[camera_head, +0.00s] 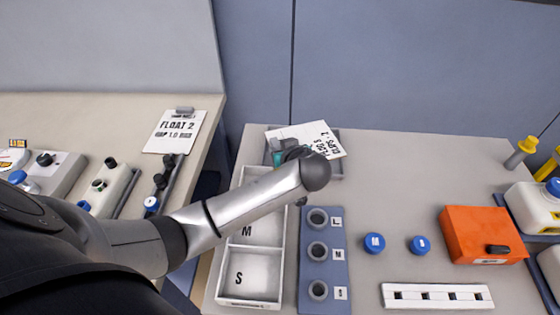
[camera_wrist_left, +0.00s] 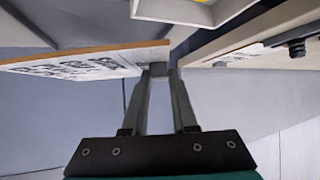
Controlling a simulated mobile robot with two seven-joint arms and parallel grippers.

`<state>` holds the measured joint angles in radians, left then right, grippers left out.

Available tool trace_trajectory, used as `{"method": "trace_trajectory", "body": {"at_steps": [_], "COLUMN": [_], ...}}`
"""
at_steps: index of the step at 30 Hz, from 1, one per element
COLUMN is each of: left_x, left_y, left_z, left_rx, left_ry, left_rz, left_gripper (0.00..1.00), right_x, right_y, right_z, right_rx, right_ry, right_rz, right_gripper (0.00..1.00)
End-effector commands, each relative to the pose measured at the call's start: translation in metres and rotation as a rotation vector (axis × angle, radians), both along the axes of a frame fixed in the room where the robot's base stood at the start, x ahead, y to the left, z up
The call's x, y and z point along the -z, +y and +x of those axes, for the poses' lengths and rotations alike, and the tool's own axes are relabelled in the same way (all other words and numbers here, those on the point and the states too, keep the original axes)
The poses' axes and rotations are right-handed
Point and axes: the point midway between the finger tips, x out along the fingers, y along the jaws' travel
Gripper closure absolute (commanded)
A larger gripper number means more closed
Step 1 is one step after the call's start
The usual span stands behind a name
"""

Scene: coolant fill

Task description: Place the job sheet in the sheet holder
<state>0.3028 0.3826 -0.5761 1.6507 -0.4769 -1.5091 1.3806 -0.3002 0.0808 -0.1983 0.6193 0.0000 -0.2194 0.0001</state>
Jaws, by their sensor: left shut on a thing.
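The job sheet (camera_head: 318,137), a white card with black print, is at the far end of the right-hand table. My left gripper (camera_head: 281,145) is at its left side, partly hidden by my wrist. In the left wrist view, the gripper (camera_wrist_left: 159,72) is shut on a small grey block at the edge of the job sheet (camera_wrist_left: 85,66). A grey tray-like part (camera_head: 336,169), which looks like the sheet holder, shows under the sheet's near edge. I cannot tell whether the sheet rests in it. My right gripper is not in view.
Another printed sheet (camera_head: 174,132) lies on the left table. A white compartment bin (camera_head: 283,250), a blue rack with sockets (camera_head: 325,270), blue caps (camera_head: 374,243) and an orange box (camera_head: 485,235) stand on the right table. The table right of the job sheet is clear.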

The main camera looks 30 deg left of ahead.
Motion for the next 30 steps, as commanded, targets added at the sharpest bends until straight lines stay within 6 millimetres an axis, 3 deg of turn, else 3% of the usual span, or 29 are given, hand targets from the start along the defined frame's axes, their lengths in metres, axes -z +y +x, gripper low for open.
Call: {"method": "trace_trajectory", "body": {"at_steps": [7,30], "left_x": [0.036,0.051], "left_y": [0.000,0.000], "left_z": [0.000,0.000], "left_rx": [0.000,0.000], "left_ry": [0.002,0.000], "left_rz": [0.001,0.000], "left_gripper": [1.00,1.00], "right_x": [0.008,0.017], "right_y": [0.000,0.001], "right_z": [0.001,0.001], "right_rx": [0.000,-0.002], "right_ry": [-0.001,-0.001], "right_rz": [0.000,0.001], "right_gripper": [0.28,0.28]}}
